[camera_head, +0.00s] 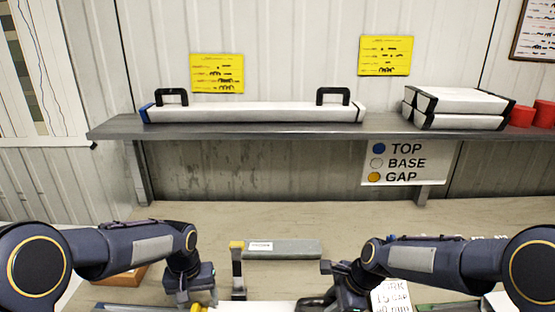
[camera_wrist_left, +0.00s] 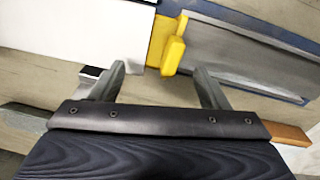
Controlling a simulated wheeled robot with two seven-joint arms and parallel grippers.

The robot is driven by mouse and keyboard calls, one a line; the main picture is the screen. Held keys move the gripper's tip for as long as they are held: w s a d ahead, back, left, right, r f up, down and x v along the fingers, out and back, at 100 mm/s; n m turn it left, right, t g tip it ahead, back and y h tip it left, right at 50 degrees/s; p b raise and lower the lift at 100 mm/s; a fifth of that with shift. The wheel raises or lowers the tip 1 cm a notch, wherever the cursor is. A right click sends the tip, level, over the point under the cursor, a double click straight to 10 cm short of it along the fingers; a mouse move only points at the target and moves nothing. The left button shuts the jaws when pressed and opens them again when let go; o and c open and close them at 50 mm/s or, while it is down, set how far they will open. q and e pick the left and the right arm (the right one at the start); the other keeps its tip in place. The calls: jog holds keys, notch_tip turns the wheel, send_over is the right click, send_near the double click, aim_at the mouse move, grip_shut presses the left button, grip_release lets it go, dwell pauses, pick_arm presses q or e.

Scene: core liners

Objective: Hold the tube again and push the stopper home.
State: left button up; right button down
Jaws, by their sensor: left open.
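The white tube (camera_head: 255,307) lies along the bottom edge in the head view, mostly cut off. It also shows at the upper left of the left wrist view (camera_wrist_left: 70,30). A yellow stopper (camera_wrist_left: 173,52) sits at the tube's end there; how deep it goes in I cannot tell. In the head view only a bit of yellow (camera_head: 197,307) shows by my left gripper (camera_head: 195,298). That gripper's fingers (camera_wrist_left: 162,84) are apart and empty, with the stopper beyond the gap between them. My right gripper (camera_head: 328,300) is low over the tube's right part; its fingertips are unclear.
A grey tray with blue edges (camera_wrist_left: 250,60) lies right of the stopper. A labelled grey block (camera_head: 290,249) and a yellow-topped upright piece (camera_head: 237,268) stand behind the tube. A shelf (camera_head: 270,130) holds a long white case (camera_head: 255,112), white boxes and red cups.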

pick_arm(q)
jog(key=shift+r, duration=2.8)
jog(key=shift+a, duration=0.1)
jog(key=c, duration=0.3)
jog(key=shift+a+f+m, duration=0.2)
jog(key=shift+a+m, duration=0.3)
jog(key=shift+m, duration=0.5)
jog(key=c, duration=0.5)
jog(key=s+a+f+m+h, duration=0.15)
jog(key=a+m, duration=0.25)
jog(key=m, duration=0.5)
jog(key=a+f+m+h, duration=0.15)
jog(key=a+m, duration=0.25)
jog(key=m, duration=0.5)
jog(key=shift+y, duration=0.3)
jog(key=shift+a+f+x, duration=0.1)
jog(key=shift+a+x, duration=0.2)
jog(key=shift+x, duration=0.95)
jog(key=shift+a+f+x, duration=0.1)
jog(key=shift+a+x, duration=0.15)
jog(key=shift+x, duration=0.95)
jog(key=shift+a+f+x, duration=0.1)
jog(key=shift+a+x, duration=0.2)
jog(key=shift+x, duration=0.95)
jog(key=shift+f, duration=0.1)
